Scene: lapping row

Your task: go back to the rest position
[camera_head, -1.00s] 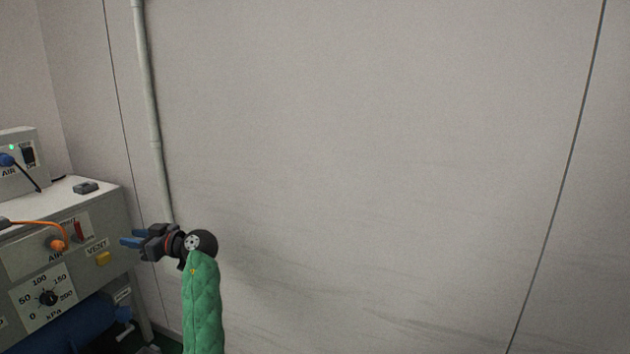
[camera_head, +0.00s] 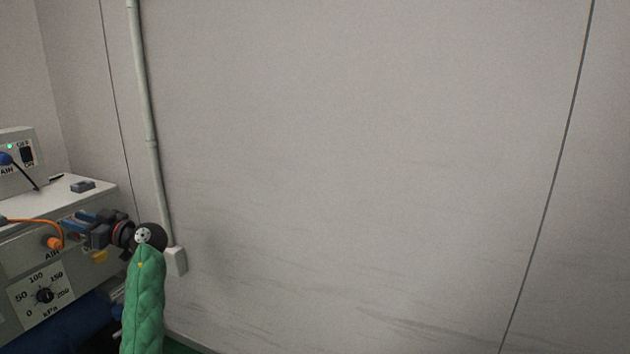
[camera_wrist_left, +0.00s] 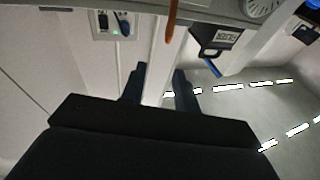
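My left gripper (camera_head: 75,222) shows at the lower left of the head view, at the end of my green-sleeved arm. Its blue-tipped fingers point left, in front of the grey cabinet (camera_head: 100,200) with the kPa dial (camera_head: 45,296). In the left wrist view the two dark fingers (camera_wrist_left: 160,88) stand apart with nothing between them, so it is open. I cannot tell whether it touches the cabinet; part of the cabinet front is hidden behind it. My right gripper is in neither view.
An orange cable (camera_head: 30,221) runs to a plug (camera_head: 54,242) close to the left fingers. A small grey block (camera_head: 83,186) and a switch box (camera_head: 17,160) sit on the cabinet. A pipe (camera_head: 150,130) runs down the wall to a pale box (camera_head: 176,262). The wall to the right is bare.

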